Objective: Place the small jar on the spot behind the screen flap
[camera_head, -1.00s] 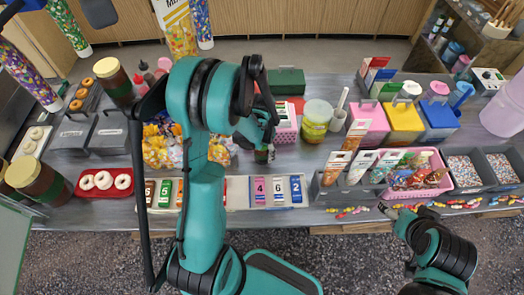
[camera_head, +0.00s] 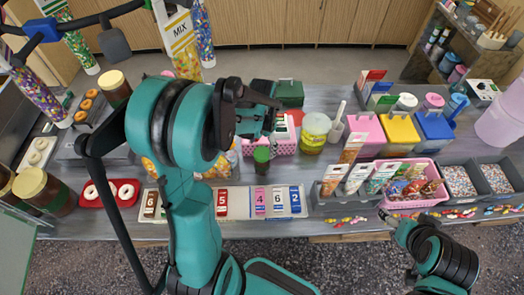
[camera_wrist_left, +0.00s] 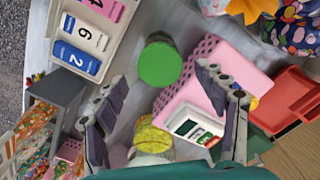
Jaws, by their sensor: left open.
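The small jar (camera_head: 262,158), dark with a green lid, stands upright on the counter just in front of the pink basket (camera_head: 284,143). In the left wrist view its round green lid (camera_wrist_left: 160,64) shows between the spread fingers, with clear space on both sides. My left gripper (camera_head: 258,110) is open and empty, above and a little behind the jar, not touching it. My right gripper (camera_head: 388,216) is low at the counter's front edge; its fingers are too small to read. I cannot clearly make out the screen flap or the spot behind it.
Number cards (camera_head: 262,202) lie in front of the jar. A yellow-green jar (camera_head: 314,133) stands right of the basket, and a dark green box (camera_head: 290,94) behind it. Grey bins and a pink sweets tray (camera_head: 418,203) fill the right. My left arm hides part of the counter.

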